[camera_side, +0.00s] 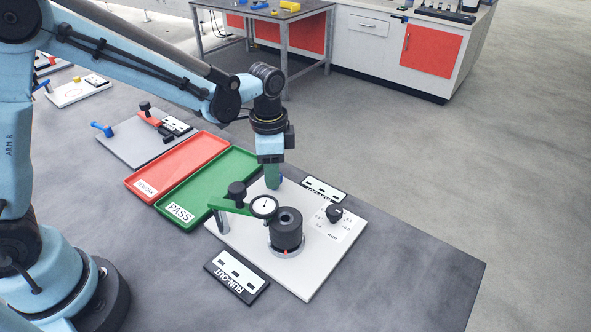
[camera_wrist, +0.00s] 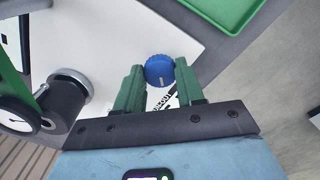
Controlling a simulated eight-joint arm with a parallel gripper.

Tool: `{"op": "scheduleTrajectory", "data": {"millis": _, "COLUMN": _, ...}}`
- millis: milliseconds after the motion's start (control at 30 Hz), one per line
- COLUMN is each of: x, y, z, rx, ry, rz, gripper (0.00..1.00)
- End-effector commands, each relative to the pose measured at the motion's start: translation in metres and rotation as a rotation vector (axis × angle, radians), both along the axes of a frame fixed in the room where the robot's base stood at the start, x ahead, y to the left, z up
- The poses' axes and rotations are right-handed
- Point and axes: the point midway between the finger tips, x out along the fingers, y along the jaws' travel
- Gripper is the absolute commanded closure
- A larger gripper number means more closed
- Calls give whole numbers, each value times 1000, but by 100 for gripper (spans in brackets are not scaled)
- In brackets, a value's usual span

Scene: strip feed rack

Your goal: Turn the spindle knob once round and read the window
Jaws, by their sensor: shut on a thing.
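A round blue knob (camera_wrist: 160,70) with ribbed edge and a pale line on its face sits between the green fingers of my gripper (camera_wrist: 160,74) in the wrist view, and the gripper is shut on it. In the side view my gripper (camera_side: 272,182) points down at the back of a white base plate (camera_side: 318,265), mostly hiding the knob. A black hollow cylinder (camera_side: 286,230) stands on the plate, with a red mark at its foot. A dial gauge (camera_side: 264,206) on a green arm sits beside it; its reading is too small to tell.
A RUN-OUT card (camera_side: 237,276) with white windows lies in front of the plate, and a similar card (camera_side: 323,190) behind. A black pointer knob (camera_side: 334,213) sits on a printed scale. Green PASS tray (camera_side: 208,212) and red tray (camera_side: 175,166) lie left. The right table corner is clear.

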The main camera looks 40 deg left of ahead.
Motion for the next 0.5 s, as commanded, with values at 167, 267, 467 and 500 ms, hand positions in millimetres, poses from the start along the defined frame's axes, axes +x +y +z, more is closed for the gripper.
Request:
{"op": "scheduleTrajectory", "data": {"millis": 167, "x": 0, "y": 0, "z": 0, "rx": 0, "ry": 0, "rz": 166, "gripper": 92}}
{"op": "scheduleTrajectory", "data": {"millis": 267, "x": -1, "y": -1, "z": 0, "rx": 0, "ry": 0, "rz": 260, "gripper": 92}}
{"op": "scheduleTrajectory", "data": {"millis": 467, "x": -1, "y": -1, "z": 0, "rx": 0, "ry": 0, "rz": 450, "gripper": 92}}
{"op": "scheduleTrajectory", "data": {"millis": 500, "x": -1, "y": -1, "z": 0, "rx": 0, "ry": 0, "rz": 489, "gripper": 92}}
